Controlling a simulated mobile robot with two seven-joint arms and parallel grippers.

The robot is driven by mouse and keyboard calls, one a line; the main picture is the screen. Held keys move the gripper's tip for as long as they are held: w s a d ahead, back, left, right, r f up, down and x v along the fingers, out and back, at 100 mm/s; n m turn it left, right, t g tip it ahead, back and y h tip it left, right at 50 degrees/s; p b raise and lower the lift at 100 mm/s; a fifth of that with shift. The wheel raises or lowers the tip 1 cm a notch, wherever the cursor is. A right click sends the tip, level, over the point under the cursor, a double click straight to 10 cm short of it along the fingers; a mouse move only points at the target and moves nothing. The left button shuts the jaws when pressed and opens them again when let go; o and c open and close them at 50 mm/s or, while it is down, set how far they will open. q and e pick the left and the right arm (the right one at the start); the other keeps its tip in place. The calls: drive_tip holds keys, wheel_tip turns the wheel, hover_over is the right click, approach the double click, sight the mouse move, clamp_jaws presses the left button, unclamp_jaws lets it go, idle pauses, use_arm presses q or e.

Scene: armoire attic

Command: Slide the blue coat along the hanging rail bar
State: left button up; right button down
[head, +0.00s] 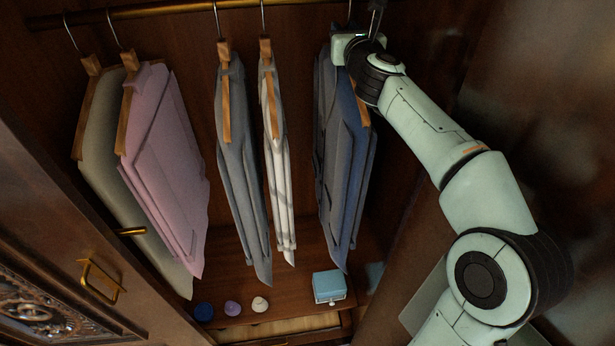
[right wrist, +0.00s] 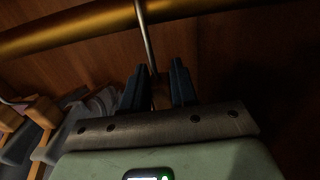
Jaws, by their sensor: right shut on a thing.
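The blue coat (head: 350,170) hangs at the right end of the row, close beside a dark grey garment face. The hanging rail bar (head: 170,9) runs across the top of the head view and also crosses the top of the right wrist view (right wrist: 80,27). My right gripper (head: 374,22) is at the top of the blue coat, just below the rail. In the right wrist view its dark fingers (right wrist: 157,85) stand either side of the metal hanger hook (right wrist: 147,35) and are shut on the hanger. The fingers partly hide the hanger. My left gripper is not in view.
A white garment (head: 275,160), a grey one (head: 238,150), a pink one (head: 165,160) and an olive one (head: 108,170) hang to the left. There is a gap between the white garment and the blue coat. A blue box (head: 329,286) and small round items (head: 260,304) sit below.

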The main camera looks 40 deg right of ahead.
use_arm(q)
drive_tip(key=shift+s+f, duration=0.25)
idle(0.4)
use_arm(e)
drive_tip(key=c, duration=0.8)
unclamp_jaws()
drive_tip(key=shift+f, duration=0.3)
drive_tip(key=shift+s+a, duration=0.15)
drive_tip(key=shift+s, duration=0.1)
drive_tip(key=b, duration=0.1)
hover_over(360, 101)
drive_tip(key=shift+w+r, duration=0.1)
drive_tip(key=shift+r, duration=0.1)
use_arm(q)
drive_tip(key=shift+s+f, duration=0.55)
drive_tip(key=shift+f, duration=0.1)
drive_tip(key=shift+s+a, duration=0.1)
